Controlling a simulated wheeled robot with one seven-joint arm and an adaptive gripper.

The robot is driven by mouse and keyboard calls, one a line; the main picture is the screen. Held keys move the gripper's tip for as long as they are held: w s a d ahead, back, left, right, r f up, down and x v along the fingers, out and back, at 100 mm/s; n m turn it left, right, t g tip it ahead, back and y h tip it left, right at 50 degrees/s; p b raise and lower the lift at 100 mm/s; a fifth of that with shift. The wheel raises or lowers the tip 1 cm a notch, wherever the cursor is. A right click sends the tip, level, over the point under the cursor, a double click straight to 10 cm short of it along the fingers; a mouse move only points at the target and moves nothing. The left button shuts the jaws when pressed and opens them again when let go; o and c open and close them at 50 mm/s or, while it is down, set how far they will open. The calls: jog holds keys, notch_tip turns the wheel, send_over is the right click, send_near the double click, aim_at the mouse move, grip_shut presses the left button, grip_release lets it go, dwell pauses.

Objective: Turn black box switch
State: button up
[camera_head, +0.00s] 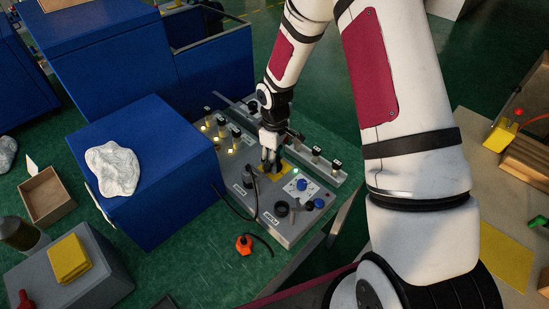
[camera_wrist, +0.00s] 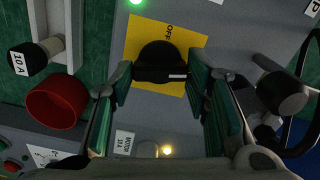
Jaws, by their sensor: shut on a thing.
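The black switch knob (camera_wrist: 160,54) sits on a yellow plate (camera_wrist: 192,48) marked OFF, on the grey control box. In the wrist view a white mark on the knob's bar points to the right. My gripper (camera_wrist: 161,82) is shut on the knob, one green-padded finger on each side. In the head view my gripper (camera_head: 270,163) reaches down onto the yellow plate (camera_head: 276,174) of the box (camera_head: 238,178) and hides most of the knob.
A red round part (camera_wrist: 57,102) and a fuse-like holder marked 10A (camera_wrist: 28,60) are near the left finger. A green lamp (camera_head: 296,170) and a blue button (camera_head: 301,185) are close by. A large blue cabinet (camera_head: 160,200) stands left of the box.

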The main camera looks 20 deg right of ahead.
jog(key=shift+m, duration=1.5)
jog(key=o, duration=1.2)
jog(key=shift+c, duration=0.2)
jog(key=shift+r, duration=0.1)
notch_tip(320, 180, up, 12)
